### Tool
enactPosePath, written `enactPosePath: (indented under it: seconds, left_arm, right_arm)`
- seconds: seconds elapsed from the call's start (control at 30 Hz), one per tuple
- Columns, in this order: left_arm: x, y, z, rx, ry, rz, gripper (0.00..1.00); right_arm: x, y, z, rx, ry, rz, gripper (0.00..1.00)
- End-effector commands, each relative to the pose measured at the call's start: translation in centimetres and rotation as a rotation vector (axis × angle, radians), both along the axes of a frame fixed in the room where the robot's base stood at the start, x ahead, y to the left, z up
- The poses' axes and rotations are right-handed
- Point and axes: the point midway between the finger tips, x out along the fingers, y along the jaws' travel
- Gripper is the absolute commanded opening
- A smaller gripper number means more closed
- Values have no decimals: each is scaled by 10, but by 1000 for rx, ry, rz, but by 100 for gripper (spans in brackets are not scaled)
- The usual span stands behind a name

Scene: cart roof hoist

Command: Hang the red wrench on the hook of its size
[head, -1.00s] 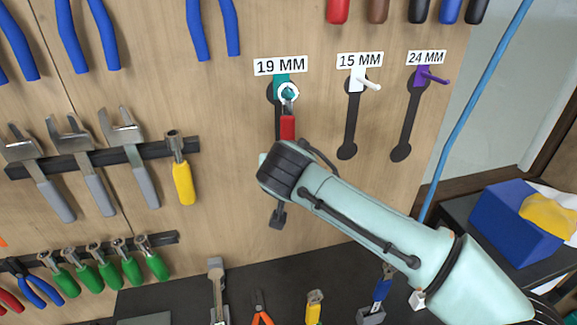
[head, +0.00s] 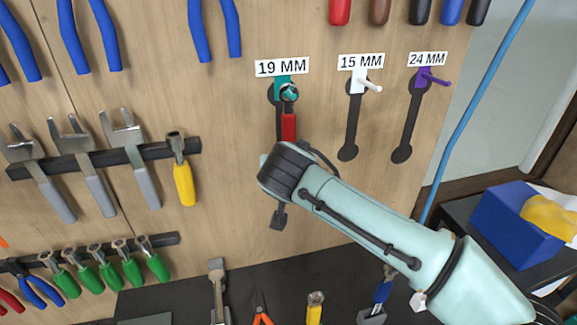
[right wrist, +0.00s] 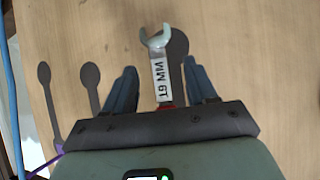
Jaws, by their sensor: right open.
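The red wrench (head: 289,127) is upright at the 19 MM spot in the head view, its upper end at the teal hook (head: 289,91). The ring appears to be around the hook, but whether it bears on it is hard to tell. In the right wrist view the wrench's pale open jaw (right wrist: 156,38) and 19 MM label show, upside down. My right gripper (right wrist: 161,66) is open, its fingers on either side of the wrench with gaps. My left gripper is not in view.
The 15 MM white hook (head: 370,85) and 24 MM purple hook (head: 433,79) are empty, with dark outlines below. A blue cable (head: 470,115) runs down at right. A blue bin (head: 513,220) stands at lower right. Other tools hang on the left of the board.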

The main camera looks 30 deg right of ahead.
Motion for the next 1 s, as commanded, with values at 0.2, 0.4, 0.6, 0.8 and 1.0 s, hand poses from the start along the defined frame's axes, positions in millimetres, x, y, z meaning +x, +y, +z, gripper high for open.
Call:
enactPosePath:
  seconds: [0.2, 0.4, 0.6, 0.8, 1.0]
  left_arm:
    - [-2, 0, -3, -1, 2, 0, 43]
    - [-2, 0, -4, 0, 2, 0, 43]
    - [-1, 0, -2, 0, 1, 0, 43]
    - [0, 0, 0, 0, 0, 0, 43]
    - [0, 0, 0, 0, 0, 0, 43]
  right_arm:
    - [-17, 10, 14, 1, -4, 2, 56]
    - [-50, 28, 41, 2, -6, 4, 56]
    - [-80, 43, 63, 1, -4, 3, 56]
    - [-94, 51, 75, 1, -3, 1, 56]
    - [-97, 53, 76, 0, -2, 0, 56]
